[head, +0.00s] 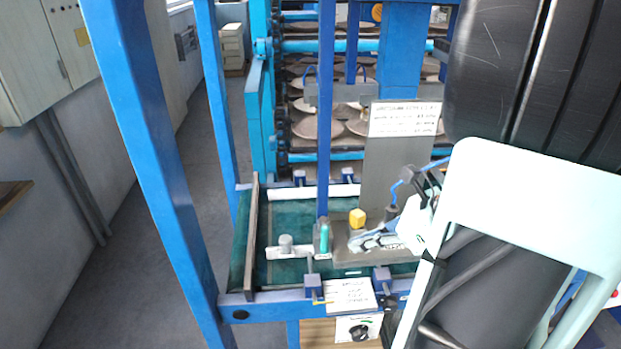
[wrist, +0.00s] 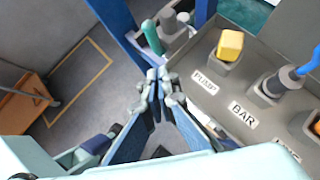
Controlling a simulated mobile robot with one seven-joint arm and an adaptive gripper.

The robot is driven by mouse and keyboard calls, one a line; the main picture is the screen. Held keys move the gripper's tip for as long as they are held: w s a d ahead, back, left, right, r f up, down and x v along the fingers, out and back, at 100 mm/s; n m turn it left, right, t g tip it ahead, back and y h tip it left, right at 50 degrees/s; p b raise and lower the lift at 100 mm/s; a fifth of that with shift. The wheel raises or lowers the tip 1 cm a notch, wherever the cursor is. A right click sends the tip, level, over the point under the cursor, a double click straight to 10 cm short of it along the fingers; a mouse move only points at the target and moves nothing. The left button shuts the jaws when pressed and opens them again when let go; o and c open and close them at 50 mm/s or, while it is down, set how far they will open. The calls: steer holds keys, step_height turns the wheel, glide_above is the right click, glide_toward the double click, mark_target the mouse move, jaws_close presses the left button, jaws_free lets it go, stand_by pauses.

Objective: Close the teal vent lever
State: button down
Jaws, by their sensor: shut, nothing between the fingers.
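The teal vent lever (head: 324,237) shows in the head view as a short teal handle, standing roughly upright at the left end of the grey panel, by the foot of a blue post. In the wrist view the teal lever (wrist: 152,37) stands on a light grey mount, just beyond my fingertips. My gripper (wrist: 158,86) is shut and empty, its fingertips together, apart from the lever. In the head view my gripper (head: 362,242) is to the right of the lever, over the panel, and my arm hides part of the panel.
A yellow knob (head: 357,218) stands by the PUMP label (wrist: 205,82), right of the lever. A blue-handled lever (wrist: 283,82) is by the BAR label. The blue post (head: 324,110) rises close to the teal lever. A grey knob (head: 286,243) is left of it.

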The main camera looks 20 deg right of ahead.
mark_target(328, 240)
steer(key=shift+w+a+f+p, duration=0.1)
steer(key=shift+w+a+p, duration=0.15)
steer(key=shift+w+a, duration=0.55)
steer(key=shift+w+a+p, duration=0.2)
steer(key=shift+w+a, duration=0.35)
steer(key=shift+w, duration=0.3)
steer(key=shift+a, duration=0.15)
